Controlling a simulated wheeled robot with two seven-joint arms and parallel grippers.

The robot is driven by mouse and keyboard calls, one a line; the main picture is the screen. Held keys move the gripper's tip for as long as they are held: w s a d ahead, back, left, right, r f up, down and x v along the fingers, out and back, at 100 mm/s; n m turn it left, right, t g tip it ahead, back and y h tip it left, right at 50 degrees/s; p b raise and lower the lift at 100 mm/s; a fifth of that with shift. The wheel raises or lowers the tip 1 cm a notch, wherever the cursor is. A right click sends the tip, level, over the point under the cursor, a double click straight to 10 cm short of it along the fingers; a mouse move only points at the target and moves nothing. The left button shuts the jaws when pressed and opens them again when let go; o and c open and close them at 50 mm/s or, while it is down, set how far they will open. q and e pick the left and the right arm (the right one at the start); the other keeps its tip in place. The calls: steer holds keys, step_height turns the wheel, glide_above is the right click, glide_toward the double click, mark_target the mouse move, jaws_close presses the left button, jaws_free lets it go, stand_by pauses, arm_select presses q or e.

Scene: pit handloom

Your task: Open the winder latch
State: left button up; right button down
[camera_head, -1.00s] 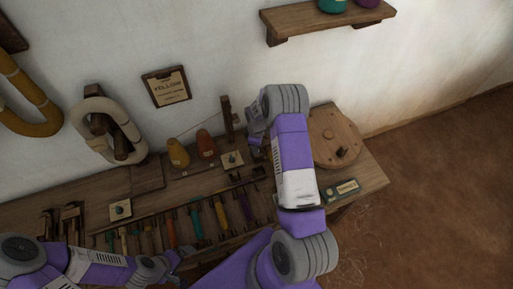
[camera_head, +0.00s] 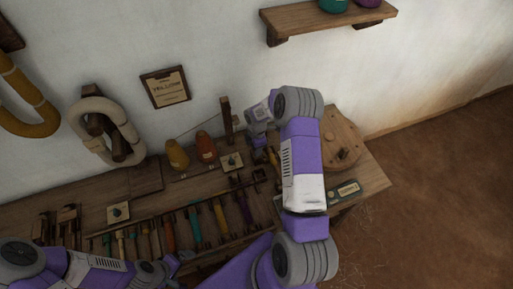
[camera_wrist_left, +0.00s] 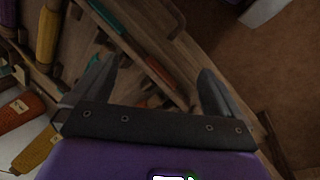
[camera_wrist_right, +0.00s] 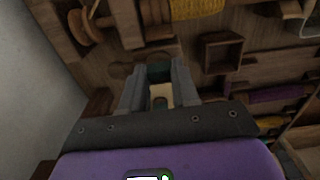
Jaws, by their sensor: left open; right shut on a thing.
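My right gripper (camera_wrist_right: 158,88) is closed on a small dark teal piece (camera_wrist_right: 160,70) with a cream part beside it, above brown wood. I take this piece to be the winder latch, but the fingers cover much of it. In the head view the right gripper (camera_head: 268,145) is at the back of the bench, partly hidden by my own arm, just left of a round wooden disc (camera_head: 338,128) with a dark knob. My left gripper (camera_wrist_left: 152,78) is open and empty above the bench's front; in the head view it (camera_head: 182,258) is near the tool row.
A bench (camera_head: 150,182) runs along the wall with a row of coloured tools. Orange and yellow cones (camera_head: 205,147) and a cream plate with a knob (camera_head: 232,161) stand left of the right gripper. A wall shelf (camera_head: 330,22) hangs above. Floor at the right is clear.

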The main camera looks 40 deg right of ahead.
steer(key=shift+s+d, duration=0.1)
stand_by(0.3)
steer(key=c, duration=0.8)
jaws_free()
steer(key=shift+c, duration=0.2)
step_height(320, 180, up, 8)
steer(key=shift+f+p, duration=0.2)
steer(key=shift+p, duration=0.5)
